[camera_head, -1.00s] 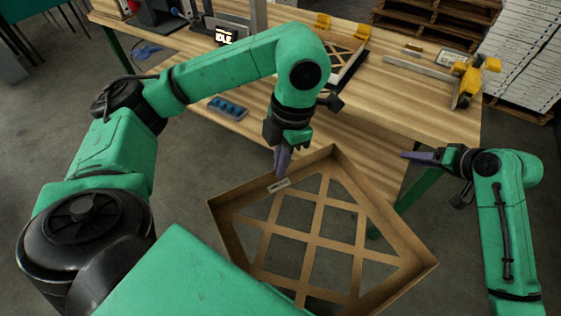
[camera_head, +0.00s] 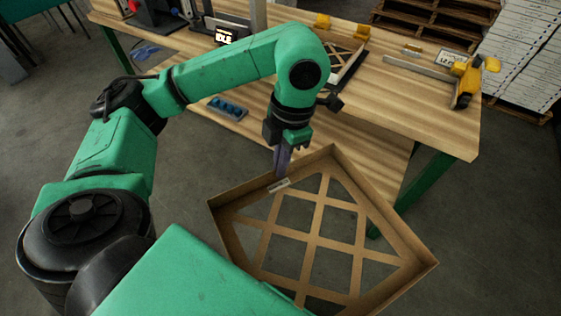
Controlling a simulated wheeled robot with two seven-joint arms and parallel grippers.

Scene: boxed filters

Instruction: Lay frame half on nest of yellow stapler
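The frame half (camera_head: 312,243), a brown cardboard tray with a diagonal lattice, hangs in front of the workbench, tilted toward me. My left gripper (camera_head: 282,165) has its fingers on its far-left rim, beside a small white label, and appears shut on it; the exact grip is partly hidden. A yellow tool (camera_head: 468,80), probably the stapler, stands at the bench's right end beside a metal bar (camera_head: 420,68). Small yellow blocks (camera_head: 362,32) stand along the back. The nest's outline is not clear. My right gripper is out of view.
The wooden workbench (camera_head: 400,105) has a clear front right part. Another lattice piece (camera_head: 345,56) lies at its back middle beside a dark-edged part. A blue tray (camera_head: 228,107) lies at the front left. Pallets (camera_head: 435,25) and stacked white boxes (camera_head: 525,60) stand behind.

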